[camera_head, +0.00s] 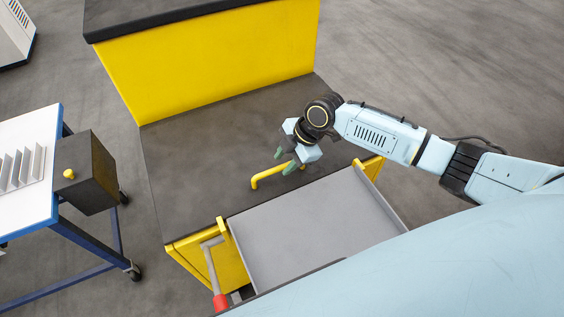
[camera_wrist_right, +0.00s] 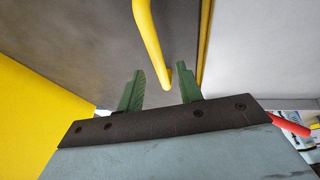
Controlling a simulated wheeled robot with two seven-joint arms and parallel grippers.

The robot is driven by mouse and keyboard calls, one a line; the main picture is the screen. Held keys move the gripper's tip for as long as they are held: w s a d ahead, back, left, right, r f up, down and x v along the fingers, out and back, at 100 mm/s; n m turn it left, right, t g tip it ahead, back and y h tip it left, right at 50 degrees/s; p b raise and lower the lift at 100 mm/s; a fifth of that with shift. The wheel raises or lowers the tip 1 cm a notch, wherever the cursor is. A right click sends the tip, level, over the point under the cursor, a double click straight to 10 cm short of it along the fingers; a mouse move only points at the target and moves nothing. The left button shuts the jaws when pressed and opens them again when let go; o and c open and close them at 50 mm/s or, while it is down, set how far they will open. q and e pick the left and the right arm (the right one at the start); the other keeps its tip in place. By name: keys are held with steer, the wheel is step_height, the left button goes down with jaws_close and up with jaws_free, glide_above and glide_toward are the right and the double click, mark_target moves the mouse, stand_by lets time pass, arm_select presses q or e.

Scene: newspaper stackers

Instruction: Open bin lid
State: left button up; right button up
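The bin is a yellow box with a flat dark grey lid (camera_head: 190,170), which looks shut. A bent yellow handle (camera_head: 266,178) stands on the lid near its front edge. In the right wrist view, the gripper (camera_wrist_right: 160,68) is open with the handle (camera_wrist_right: 150,42) running ahead of the gap between the fingertips. I cannot tell whether a finger touches the handle. My left gripper is not in view.
A grey tray (camera_head: 300,230) adjoins the bin's front, with a red-gripped lever (camera_head: 220,300) at its left. A taller yellow block (camera_head: 210,65) with a dark top stands behind the lid. A white-topped cart (camera_head: 30,205) with a black box (camera_head: 92,180) stands at left. Floor at right is clear.

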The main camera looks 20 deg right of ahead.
steer(key=shift+x, duration=1.05)
jaws_close()
